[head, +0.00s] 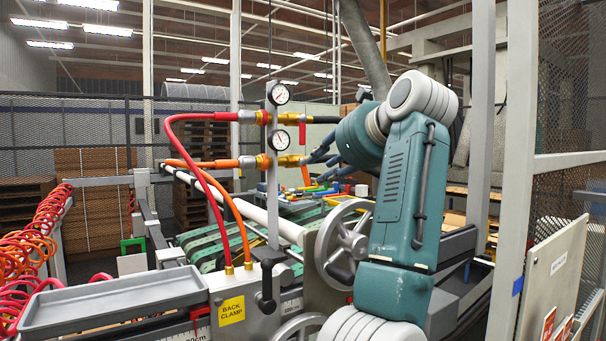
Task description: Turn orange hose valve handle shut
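The orange hose (205,164) runs into a brass fitting on the grey post, below the red hose (200,117). The orange valve handle (305,175) hangs down, across the line of the horizontal pipe, just right of the lower brass valve (288,160). Whether a finger touches the handle cannot be told. The upper valve's red handle (302,133) also points down.
Two pressure gauges (280,94) sit on the post. A spoked handwheel (345,243) stands below my arm. A grey tray (115,300) is at the lower left, near coiled red and orange hoses (30,240). A mesh guard (565,100) closes off the right side.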

